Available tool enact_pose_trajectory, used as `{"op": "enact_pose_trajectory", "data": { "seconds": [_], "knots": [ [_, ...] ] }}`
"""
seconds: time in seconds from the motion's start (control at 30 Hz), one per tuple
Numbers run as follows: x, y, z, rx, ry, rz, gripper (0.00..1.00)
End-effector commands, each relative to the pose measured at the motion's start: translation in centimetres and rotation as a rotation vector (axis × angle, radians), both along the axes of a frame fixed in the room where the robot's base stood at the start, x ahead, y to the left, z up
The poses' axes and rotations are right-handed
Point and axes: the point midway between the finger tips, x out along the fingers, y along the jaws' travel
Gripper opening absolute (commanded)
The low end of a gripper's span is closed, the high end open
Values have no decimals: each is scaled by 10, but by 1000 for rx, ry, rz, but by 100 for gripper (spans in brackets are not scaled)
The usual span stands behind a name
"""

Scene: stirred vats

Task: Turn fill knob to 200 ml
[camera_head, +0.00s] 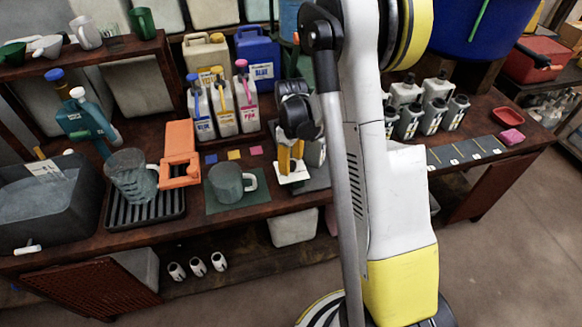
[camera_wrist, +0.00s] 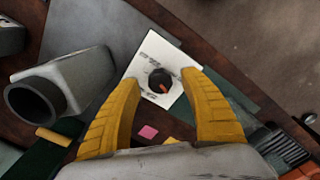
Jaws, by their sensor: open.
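The fill knob (camera_wrist: 159,81) is round and black with an orange pointer mark, set on a white dial card (camera_wrist: 150,62) with small print too fine to read. In the wrist view it lies between and just beyond my gripper's yellow fingertips (camera_wrist: 166,82), which are spread apart and hold nothing. I cannot tell whether a fingertip touches it. In the head view my gripper (camera_head: 290,165) hangs over the white card (camera_head: 293,177), and the knob itself is mostly hidden there by the fingers.
A grey mug (camera_head: 227,184) stands on a green mat left of the card. An orange device (camera_head: 180,155) and a glass jug (camera_head: 130,178) on a black tray stand further left. Blue, yellow and pink bottles (camera_head: 222,108) stand behind. A grey nozzle-like object (camera_wrist: 65,85) is close beside the left finger.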

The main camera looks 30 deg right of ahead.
Motion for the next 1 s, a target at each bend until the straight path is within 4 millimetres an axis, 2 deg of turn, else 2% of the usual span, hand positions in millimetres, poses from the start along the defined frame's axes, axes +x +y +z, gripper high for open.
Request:
{"op": "enact_pose_trajectory", "data": {
  "seconds": [0.1, 0.37, 0.47, 0.53, 0.57, 1.0],
  "knots": [
    [0, 0, -7, 0, 0, 0, 52],
    [0, 0, -8, 0, 0, 0, 52],
    [0, 0, -7, 0, 0, 0, 26],
    [0, 0, -7, 0, 0, 0, 4],
    [0, 0, -7, 0, 0, 0, 0],
    [0, 0, -8, 0, 0, -72, 0]
  ]
}}
